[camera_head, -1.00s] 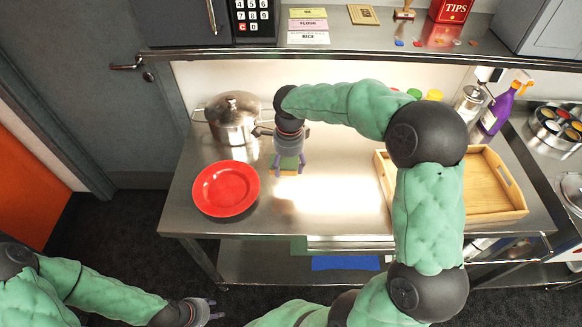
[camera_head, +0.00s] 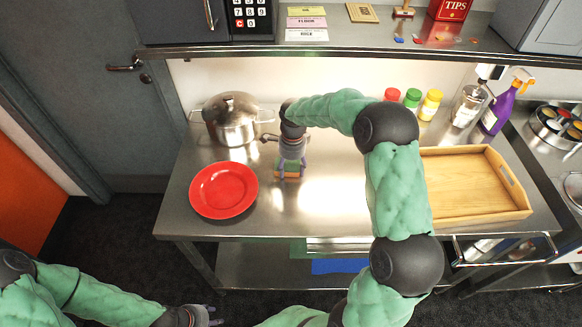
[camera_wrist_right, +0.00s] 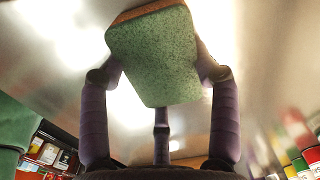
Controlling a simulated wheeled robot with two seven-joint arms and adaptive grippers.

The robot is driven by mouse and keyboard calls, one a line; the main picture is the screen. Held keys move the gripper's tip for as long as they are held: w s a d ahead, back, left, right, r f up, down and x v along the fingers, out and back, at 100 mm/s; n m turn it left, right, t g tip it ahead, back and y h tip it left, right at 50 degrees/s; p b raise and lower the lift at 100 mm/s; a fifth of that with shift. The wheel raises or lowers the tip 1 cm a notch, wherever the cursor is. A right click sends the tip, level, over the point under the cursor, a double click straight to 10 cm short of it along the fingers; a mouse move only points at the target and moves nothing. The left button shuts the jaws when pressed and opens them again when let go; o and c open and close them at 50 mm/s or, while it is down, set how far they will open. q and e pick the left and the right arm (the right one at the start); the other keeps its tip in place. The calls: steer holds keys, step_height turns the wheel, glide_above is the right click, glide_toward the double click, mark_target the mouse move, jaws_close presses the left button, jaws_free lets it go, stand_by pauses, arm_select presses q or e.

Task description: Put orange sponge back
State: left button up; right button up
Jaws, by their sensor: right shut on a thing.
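The sponge (camera_head: 287,171), green with an orange layer, is between the fingers of my right gripper (camera_head: 290,170), over the steel counter to the right of the red plate. In the right wrist view the sponge (camera_wrist_right: 155,55) shows its speckled green face, with the orange layer along its top edge. The right gripper (camera_wrist_right: 160,78) is shut on it, with fingers on both sides. I cannot tell whether the sponge touches the counter. My left gripper (camera_head: 212,315) is low at the picture's bottom, away from the counter, with its fingers apart and empty.
The red plate (camera_head: 223,190) and a steel pot (camera_head: 232,122) stand left of the right gripper. A wooden tray (camera_head: 470,186), jars (camera_head: 412,98) and a purple spray bottle (camera_head: 496,112) are to the right. A shelf (camera_head: 350,52) overhangs the back. The middle counter is clear.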

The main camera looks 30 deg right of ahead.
mark_target(292, 165)
steer(key=o, duration=1.6)
step_height(292, 165, up, 12)
steer(key=p, duration=0.2)
steer(key=shift+d, duration=0.15)
steer(key=shift+r, duration=0.1)
